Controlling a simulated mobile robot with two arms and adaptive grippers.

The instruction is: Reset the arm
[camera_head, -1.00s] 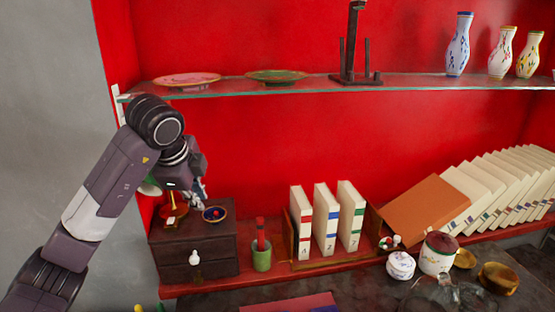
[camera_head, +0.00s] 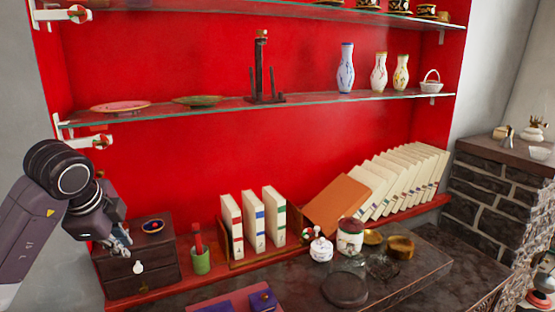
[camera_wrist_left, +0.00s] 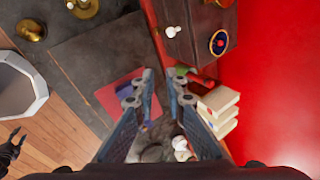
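My left arm comes in from the left. Its gripper (camera_head: 122,240) is in front of the small dark wooden drawer cabinet (camera_head: 150,287), left of its white knob (camera_head: 138,267). In the left wrist view the two fingers (camera_wrist_left: 160,76) stand apart with nothing between them, so it is open and empty. A small dark blue bowl (camera_head: 152,226) with something red in it sits on the cabinet; it also shows in the wrist view (camera_wrist_left: 220,35). A dark claw-like shape at the wrist view's left edge may be my right gripper (camera_wrist_left: 12,146); its state is unclear.
A green cup (camera_head: 200,263) stands beside upright books (camera_head: 253,225) on the red shelf. A white lidded pot (camera_head: 321,250) and a red-topped jar (camera_head: 350,238) stand at its front. A glass shelf (camera_head: 220,108) holds plates and vases. Space before the red wall above the cabinet is clear.

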